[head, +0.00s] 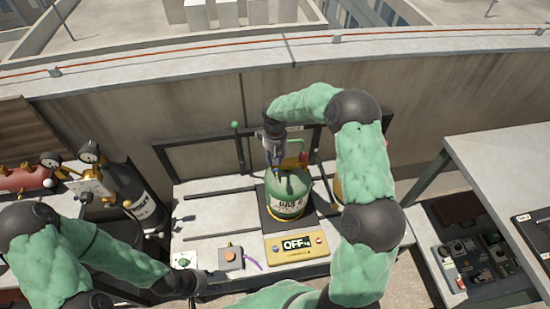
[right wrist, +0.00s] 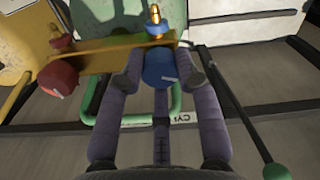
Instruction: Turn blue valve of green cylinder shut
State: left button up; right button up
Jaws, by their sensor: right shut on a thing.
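The green cylinder (head: 287,200) stands upright on a dark scale plate on the bench in the head view. My right gripper (head: 276,158) reaches down to its top from behind. In the right wrist view the blue valve (right wrist: 158,68) sits between the fingertips of my right gripper (right wrist: 160,72), which are shut on it. A white mark shows on the knob's face. A red valve (right wrist: 60,77) is at the other end of the brass bar (right wrist: 105,60). My left gripper (head: 190,284) is low at the bench's front left; its fingers are too unclear to judge.
A yellow display box (head: 297,247) reading "OFF" is in front of the cylinder. A small box with an orange button (head: 230,257) is to its left. Gauges (head: 89,151) and a dark cylinder (head: 140,200) stand at left. An open toolbox (head: 475,255) is at right.

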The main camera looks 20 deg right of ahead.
jog(key=m+b, duration=0.1)
jog(key=m, duration=0.6)
jog(key=shift+b, duration=0.3)
jog(key=m+b, duration=0.1)
jog(key=m, duration=0.6)
dwell(0.4)
jog(key=o, duration=1.2)
jog(key=shift+c, duration=0.2)
notch_tip(320, 180, up, 12)
